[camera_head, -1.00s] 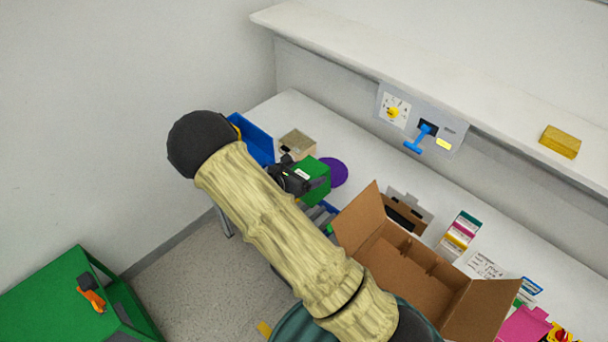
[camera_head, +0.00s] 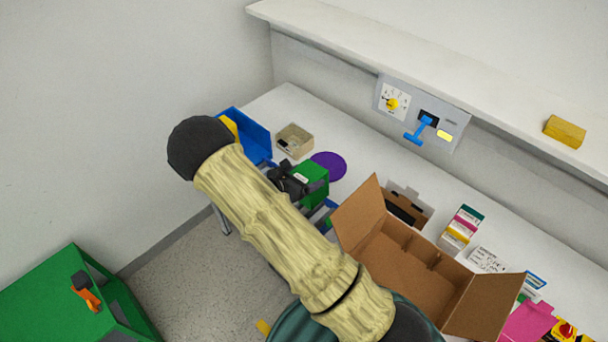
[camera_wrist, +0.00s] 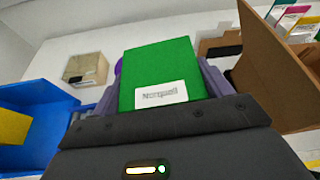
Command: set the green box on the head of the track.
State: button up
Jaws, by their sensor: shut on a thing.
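The green box (camera_head: 314,182) is held in my gripper (camera_head: 292,182), whose dark jaws are closed on it. In the wrist view the box (camera_wrist: 160,65) fills the middle, its white printed label facing the camera, with a grey-purple finger on each side. The box hangs near the table's front edge, in front of the purple disc (camera_head: 329,166). A small grey and blue piece (camera_head: 322,213) shows below the box between my arm and the cardboard box; it may be part of the track. The rest is hidden by my arm, and I cannot tell the track's head.
An open cardboard box (camera_head: 410,270) stands close to the right with flaps raised. The wall panel (camera_head: 446,112) has a yellow rotary knob (camera_head: 391,104) and blue lever (camera_head: 418,131).

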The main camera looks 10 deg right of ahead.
jog(key=shift+s+d+f+b, duration=0.1)
jog(key=shift+f+b, duration=0.9)
jog(key=shift+f, duration=0.45)
jog(key=shift+s+d+f+b, duration=0.1)
jog(key=shift+f+b, duration=0.85)
jog(key=shift+f, duration=0.45)
jog(key=o, duration=1.1)
jog(key=shift+o, duration=0.2)
jog(key=shift+s+a, duration=0.1)
jog(key=shift+a, duration=0.05)
jog(key=b+v, duration=0.4)
jog(key=v, duration=1.3)
jog(key=shift+r, duration=0.1)
